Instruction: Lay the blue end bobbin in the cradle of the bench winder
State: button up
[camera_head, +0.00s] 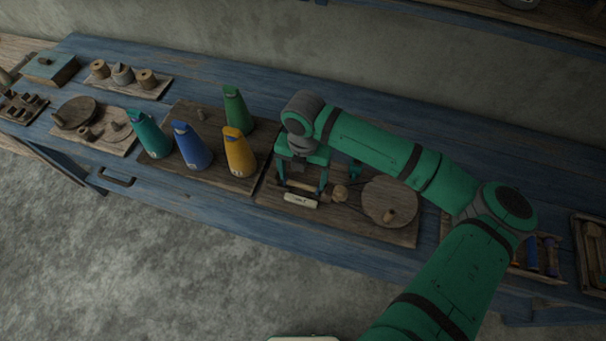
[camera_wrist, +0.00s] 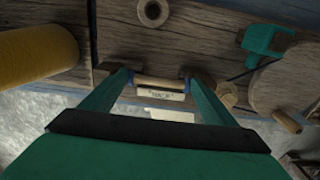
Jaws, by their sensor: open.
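The bench winder is a wooden board (camera_head: 400,236) with a round wheel (camera_head: 386,201) and a small round wooden knob (camera_head: 340,193). My gripper (camera_head: 305,188) is over the left part of this board, its fingers pointing down and spread. In the wrist view, my gripper (camera_wrist: 160,82) has a pale cylinder (camera_wrist: 160,83) between its open fingers, lying crosswise between dark supports at the cradle spot. A gap to the fingers is hard to judge.
A teal clamp (camera_wrist: 265,40) is right of my gripper. A tray at the right holds blue (camera_head: 532,252) and other coloured pieces, partly behind my arm.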

jog(key=shift+o, duration=0.3)
notch_tip(320, 180, up, 11)
jog(key=shift+f, duration=0.2)
jog(key=shift+d, duration=0.1)
